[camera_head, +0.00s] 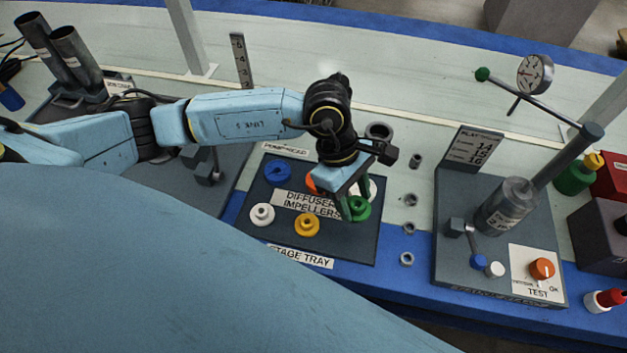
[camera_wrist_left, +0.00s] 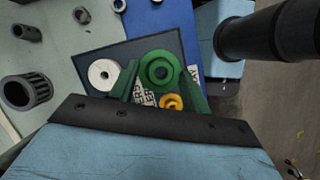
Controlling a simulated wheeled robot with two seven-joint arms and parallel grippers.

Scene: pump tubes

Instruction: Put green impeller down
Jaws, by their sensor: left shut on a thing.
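The green impeller (camera_head: 359,208) is at the right side of the dark stage tray (camera_head: 345,245), between the fingertips of my left gripper (camera_head: 352,208). In the left wrist view, the left gripper (camera_wrist_left: 162,85) has its two green fingers on either side of the green impeller (camera_wrist_left: 160,68), shut on it. The impeller looks level and at or close above the tray; I cannot tell if it touches. The tray also shows in the left wrist view (camera_wrist_left: 85,64). My right gripper is not in view.
The tray also holds a blue impeller (camera_head: 278,172), a white one (camera_head: 262,214), a yellow one (camera_head: 307,225) and a partly hidden orange one (camera_head: 313,182). Grey rings (camera_head: 407,259) lie to the right. A test stand (camera_head: 500,260) stands further right.

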